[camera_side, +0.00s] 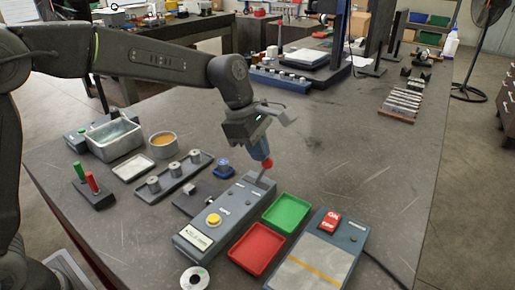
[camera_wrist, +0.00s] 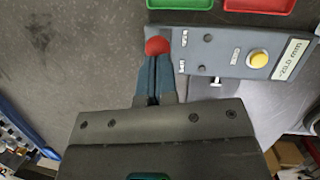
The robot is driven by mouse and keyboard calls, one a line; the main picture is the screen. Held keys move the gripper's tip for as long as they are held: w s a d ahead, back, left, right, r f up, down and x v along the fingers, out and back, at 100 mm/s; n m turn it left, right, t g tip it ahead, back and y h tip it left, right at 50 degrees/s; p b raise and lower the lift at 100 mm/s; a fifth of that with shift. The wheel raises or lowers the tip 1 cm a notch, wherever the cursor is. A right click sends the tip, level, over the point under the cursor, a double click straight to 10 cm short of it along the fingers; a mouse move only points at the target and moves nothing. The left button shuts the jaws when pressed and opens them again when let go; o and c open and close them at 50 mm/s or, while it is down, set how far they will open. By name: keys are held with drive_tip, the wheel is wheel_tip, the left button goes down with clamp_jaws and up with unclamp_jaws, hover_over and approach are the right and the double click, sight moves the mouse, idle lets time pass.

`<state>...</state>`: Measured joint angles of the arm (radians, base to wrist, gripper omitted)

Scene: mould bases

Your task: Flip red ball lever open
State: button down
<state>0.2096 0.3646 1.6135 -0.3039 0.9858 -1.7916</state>
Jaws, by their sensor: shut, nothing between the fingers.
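The red ball (camera_side: 267,163) tops a short lever at the far end of a grey control box (camera_side: 240,198). The lever's stem slants up from the box. In the wrist view the red ball (camera_wrist: 157,46) sits at the box's left end, just beyond my fingertips. My gripper (camera_side: 262,155) has blue fingers, pointing down, shut with nothing between them. Its tips are right at the ball; in the wrist view they (camera_wrist: 154,60) overlap the ball's lower edge. I cannot tell whether they touch it. The box (camera_wrist: 215,52) also carries a yellow button (camera_wrist: 258,60) and a white "-20.0 mm" label (camera_wrist: 291,59).
A green tray (camera_side: 286,213) and a red tray (camera_side: 257,249) lie right of the box. A grey-blue unit (camera_side: 345,235) with a red switch stands further right. A rack of metal cylinders (camera_side: 172,183) is to the left.

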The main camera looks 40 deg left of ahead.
drive_tip(key=a+v, duration=0.1)
drive_tip(key=v, duration=1.2)
drive_tip(key=shift+s+a+f, duration=0.15)
drive_tip(key=shift+a+f, duration=0.1)
drive_tip(key=shift+a, duration=0.1)
drive_tip(key=s+a+f+m+t+y, duration=0.1)
drive_tip(key=s+a+f+m, duration=0.1)
drive_tip(key=s+m, duration=0.4)
drive_tip(key=s+a+f+m+t+y, duration=0.1)
drive_tip(key=s+a+f+m, duration=0.2)
drive_tip(key=s+m, duration=0.4)
drive_tip(key=s+a+f+m+t+y, duration=0.1)
drive_tip(key=s+a+f+m+t, duration=0.1)
drive_tip(key=s+m, duration=0.4)
drive_tip(key=s+a+f, duration=0.1)
drive_tip(key=s, duration=0.3)
drive_tip(key=shift+a+f+m, duration=0.25)
drive_tip(key=shift+a+m, duration=0.1)
drive_tip(key=shift+m, duration=0.05)
